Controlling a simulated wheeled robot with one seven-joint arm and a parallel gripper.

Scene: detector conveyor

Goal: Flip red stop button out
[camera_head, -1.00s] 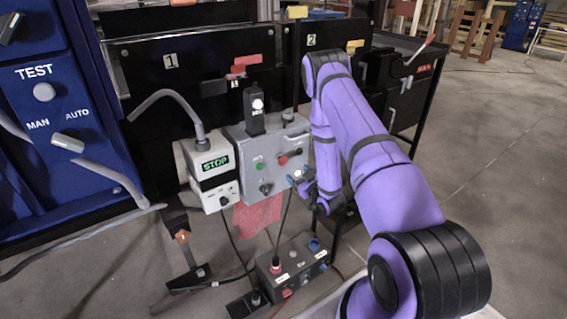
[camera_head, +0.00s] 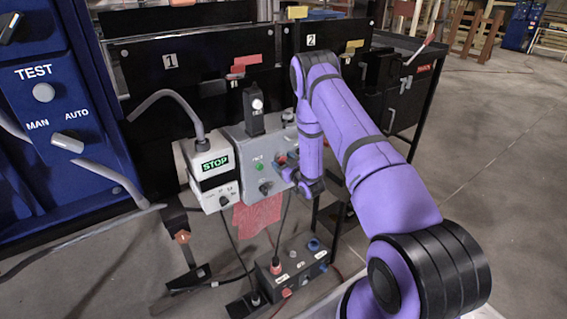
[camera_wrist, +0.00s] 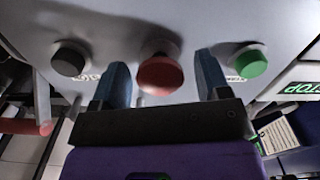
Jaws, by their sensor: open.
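The round red stop button (camera_wrist: 160,76) sticks out from the face of the grey control box (camera_head: 236,134). In the wrist view it lies between the two blue fingers of my gripper (camera_wrist: 162,78), with a gap on each side. The gripper is open and the fingers point toward the box face. In the head view my gripper (camera_head: 285,166) is at the right part of the box and covers most of the red button. I cannot tell whether the fingertips touch the panel.
A green button (camera_wrist: 250,63) and a black knob (camera_wrist: 69,59) flank the red button in the wrist view. A white box with a lit STOP sign (camera_head: 214,164) stands left of the grey box. A lower box with cables (camera_head: 292,266) is below.

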